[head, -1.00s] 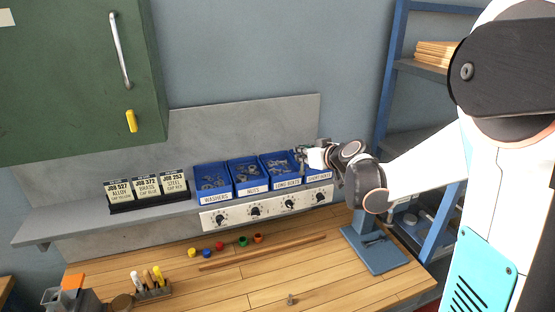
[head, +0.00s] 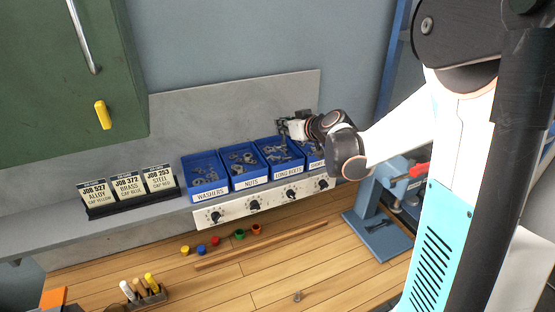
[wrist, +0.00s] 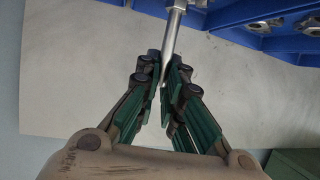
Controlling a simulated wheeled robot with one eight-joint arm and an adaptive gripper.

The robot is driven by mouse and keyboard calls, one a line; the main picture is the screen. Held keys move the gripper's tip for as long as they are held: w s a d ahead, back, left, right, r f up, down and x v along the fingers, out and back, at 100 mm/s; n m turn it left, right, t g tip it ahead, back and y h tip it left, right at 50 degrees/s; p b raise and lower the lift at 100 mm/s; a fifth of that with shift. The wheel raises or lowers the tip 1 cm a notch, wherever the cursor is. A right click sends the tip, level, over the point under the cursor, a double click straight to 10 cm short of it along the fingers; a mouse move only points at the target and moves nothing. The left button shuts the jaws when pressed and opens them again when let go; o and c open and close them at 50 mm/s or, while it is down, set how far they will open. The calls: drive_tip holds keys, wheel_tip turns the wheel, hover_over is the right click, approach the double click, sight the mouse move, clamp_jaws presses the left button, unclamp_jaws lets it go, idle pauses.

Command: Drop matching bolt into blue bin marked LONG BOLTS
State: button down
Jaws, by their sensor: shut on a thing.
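My gripper (wrist: 165,68) is shut on a silver bolt (wrist: 172,35), its shank between the fingertips and its head at the top of the wrist view. In the head view my gripper (head: 283,128) is over the back part of the blue bin marked LONG BOLTS (head: 289,169); the held bolt is too small to make out there. That bin has grey bolts inside. In the wrist view, blue bin walls (wrist: 232,15) show at the upper right, beside the held bolt.
Blue bins marked WASHERS (head: 210,194) and NUTS (head: 252,182) stand to the left. Another bin (head: 316,162) at the right is partly hidden by my arm. Job cards (head: 128,186) stand on the shelf. A small grey part (head: 297,296) is on the wooden bench.

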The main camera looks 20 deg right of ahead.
sight(284, 144)
drive_tip(key=shift+f+b, duration=0.8)
drive_tip(key=shift+f, duration=0.75)
drive_tip(key=c, duration=1.7)
unclamp_jaws()
drive_tip(key=shift+s, duration=0.1)
drive_tip(key=shift+o, duration=0.2)
drive_tip(key=shift+s+r, duration=0.1)
drive_tip(key=v, duration=1.1)
drive_tip(key=shift+s, duration=0.4)
drive_tip(key=shift+r, duration=0.1)
